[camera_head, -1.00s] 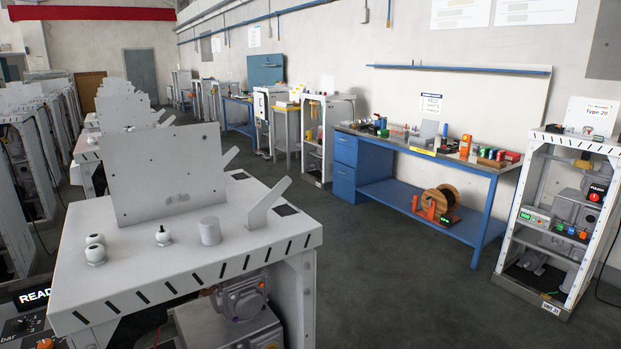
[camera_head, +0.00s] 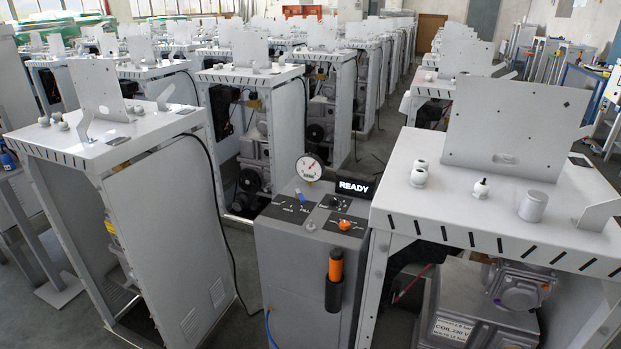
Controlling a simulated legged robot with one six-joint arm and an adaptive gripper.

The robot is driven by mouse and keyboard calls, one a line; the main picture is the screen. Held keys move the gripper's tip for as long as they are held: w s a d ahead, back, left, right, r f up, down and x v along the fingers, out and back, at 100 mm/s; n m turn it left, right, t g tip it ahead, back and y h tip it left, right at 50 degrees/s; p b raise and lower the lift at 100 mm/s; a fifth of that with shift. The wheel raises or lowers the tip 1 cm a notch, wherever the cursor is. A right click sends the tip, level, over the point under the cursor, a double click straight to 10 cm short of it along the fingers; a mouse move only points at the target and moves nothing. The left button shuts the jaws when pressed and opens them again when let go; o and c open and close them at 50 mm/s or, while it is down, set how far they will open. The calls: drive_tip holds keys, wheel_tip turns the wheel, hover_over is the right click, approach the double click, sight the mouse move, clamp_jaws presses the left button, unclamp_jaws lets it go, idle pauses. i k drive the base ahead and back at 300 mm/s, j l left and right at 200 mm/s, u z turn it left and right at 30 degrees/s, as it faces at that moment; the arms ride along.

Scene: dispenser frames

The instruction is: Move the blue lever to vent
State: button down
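A small blue lever (camera_head: 300,195) stands on the black top panel of a grey cabinet (camera_head: 290,265) in the middle of the view. White labels lie on either side of the lever, too small to read surely, so I cannot tell which position it is in. A round pressure gauge (camera_head: 309,168) stands behind the lever, and a black display (camera_head: 355,187) reading READY is to its right. My gripper is not in view.
An orange knob (camera_head: 345,225) is on the same top, and an orange-and-black handled tool (camera_head: 334,278) hangs on the cabinet's front. White dispenser frames flank the cabinet, one left (camera_head: 195,215) and one right (camera_head: 455,215). Open floor shows between frames.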

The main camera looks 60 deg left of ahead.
sight(299, 195)
drive_tip(key=u, duration=2.15)
drive_tip(key=i+j+z, duration=0.15)
drive_tip(key=i+j, duration=0.4)
drive_tip(key=i+j+z, duration=0.15)
drive_tip(key=i+j, duration=0.4)
drive_tip(key=i+j+z, duration=0.15)
drive_tip(key=i+j, duration=0.35)
drive_tip(key=j, duration=0.25)
drive_tip(key=i+j, duration=0.1)
drive_tip(key=i, duration=0.4)
